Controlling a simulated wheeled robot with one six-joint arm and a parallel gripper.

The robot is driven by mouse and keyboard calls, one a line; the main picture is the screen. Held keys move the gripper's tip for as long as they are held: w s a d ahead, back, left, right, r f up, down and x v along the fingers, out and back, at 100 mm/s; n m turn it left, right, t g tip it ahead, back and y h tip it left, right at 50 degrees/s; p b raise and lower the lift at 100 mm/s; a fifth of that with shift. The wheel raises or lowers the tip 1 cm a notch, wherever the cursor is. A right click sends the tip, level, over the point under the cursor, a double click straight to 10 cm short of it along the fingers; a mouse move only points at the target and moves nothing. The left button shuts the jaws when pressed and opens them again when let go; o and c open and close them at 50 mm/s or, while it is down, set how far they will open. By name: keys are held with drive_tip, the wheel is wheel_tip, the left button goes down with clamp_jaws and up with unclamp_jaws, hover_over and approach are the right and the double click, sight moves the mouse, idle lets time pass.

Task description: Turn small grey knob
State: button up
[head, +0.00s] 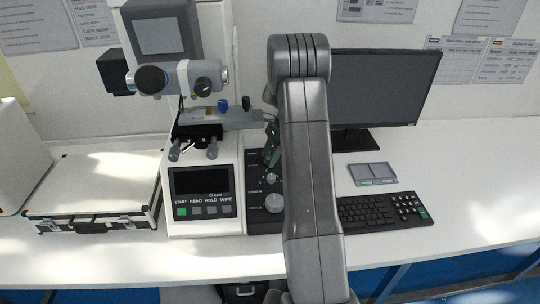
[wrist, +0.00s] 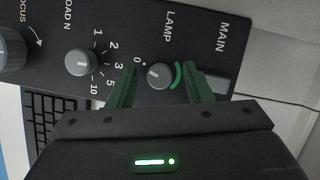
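The tester's dark control panel shows in the wrist view with a small grey knob (wrist: 160,76) marked LAMP. A white pointer line is on it, and a green arc curves along its right side. My gripper (wrist: 159,68) has green fingers, one on each side of this knob, with gaps between. It is open and empty. In the head view my gripper (head: 271,146) is beside the panel's upper part, and the lamp knob cannot be made out there. A somewhat larger LOAD N knob (wrist: 81,62) sits to the left; it also shows in the head view (head: 271,179).
A big FOCUS knob (head: 274,203) is lower on the panel. The tester's screen and buttons (head: 203,193) are left of it. A monitor (head: 385,88), keyboard (head: 370,212) and small grey pad (head: 372,173) are to the right. A silver case (head: 95,197) stands left.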

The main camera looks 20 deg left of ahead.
drive_tip(key=b+v, duration=0.1)
drive_tip(key=v, duration=1.2)
drive_tip(key=shift+w+r, duration=0.15)
drive_tip(key=shift+r, duration=0.2)
drive_tip(key=shift+d+f, duration=0.1)
drive_tip(key=p+x, duration=0.1)
drive_tip(key=x, duration=1.2)
drive_tip(key=shift+f, duration=0.3)
drive_tip(key=shift+s, duration=0.2)
drive_tip(key=shift+r, duration=0.1)
